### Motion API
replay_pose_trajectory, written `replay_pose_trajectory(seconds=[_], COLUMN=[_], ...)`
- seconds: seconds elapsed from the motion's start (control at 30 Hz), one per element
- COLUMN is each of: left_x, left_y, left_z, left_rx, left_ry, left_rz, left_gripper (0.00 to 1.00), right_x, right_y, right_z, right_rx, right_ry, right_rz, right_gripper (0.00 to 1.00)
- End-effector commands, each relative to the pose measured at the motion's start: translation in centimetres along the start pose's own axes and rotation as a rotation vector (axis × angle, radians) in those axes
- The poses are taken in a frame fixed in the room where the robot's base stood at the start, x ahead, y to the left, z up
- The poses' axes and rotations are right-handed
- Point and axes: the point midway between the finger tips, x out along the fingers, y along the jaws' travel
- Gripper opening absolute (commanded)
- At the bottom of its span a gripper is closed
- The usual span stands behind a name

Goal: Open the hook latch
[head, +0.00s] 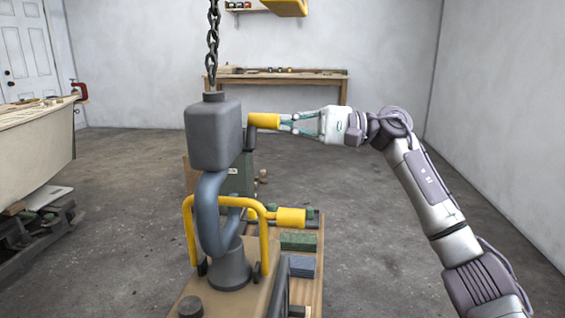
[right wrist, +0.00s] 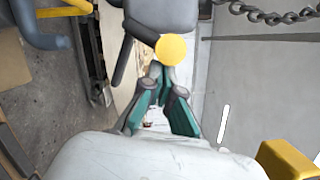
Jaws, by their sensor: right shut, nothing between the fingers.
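A grey hook block (head: 213,135) hangs from a dark chain (head: 213,40). Its thick blue-grey hook (head: 211,205) reaches down to a yellow bail (head: 188,232) on the tan base below. A dark lever with a yellow grip (head: 264,121) sticks out from the block's right side; the grip's round end shows in the right wrist view (right wrist: 171,49). My right gripper (head: 284,122) is shut and empty, its fingertips at the end of the yellow grip. I cannot tell whether they touch it. In the right wrist view the fingertips (right wrist: 157,72) sit just below the grip's end. My left gripper is out of view.
Another yellow grip (head: 291,218) lies lower, beside green and blue-grey blocks (head: 300,253) on a wooden board. A workbench (head: 285,76) stands at the back wall and a boat hull (head: 35,150) at the left. The floor right of the block is open.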

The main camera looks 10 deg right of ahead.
Motion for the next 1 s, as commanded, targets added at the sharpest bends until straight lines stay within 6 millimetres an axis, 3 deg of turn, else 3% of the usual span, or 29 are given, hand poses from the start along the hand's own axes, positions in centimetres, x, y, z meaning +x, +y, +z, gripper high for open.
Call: replay_pose_trajectory(seconds=[0.13,1.0], left_x=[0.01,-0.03], left_y=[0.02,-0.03], left_z=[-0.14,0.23], left_rx=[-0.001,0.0], left_ry=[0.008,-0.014], left_rz=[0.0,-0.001], left_gripper=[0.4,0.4], right_x=[0.08,0.17], right_y=[-0.43,-0.83], right_z=[0.35,0.81], right_rx=[-0.077,-0.069], right_ry=[0.0,0.001], right_rz=[0.019,0.017], right_gripper=[0.0,0.0])
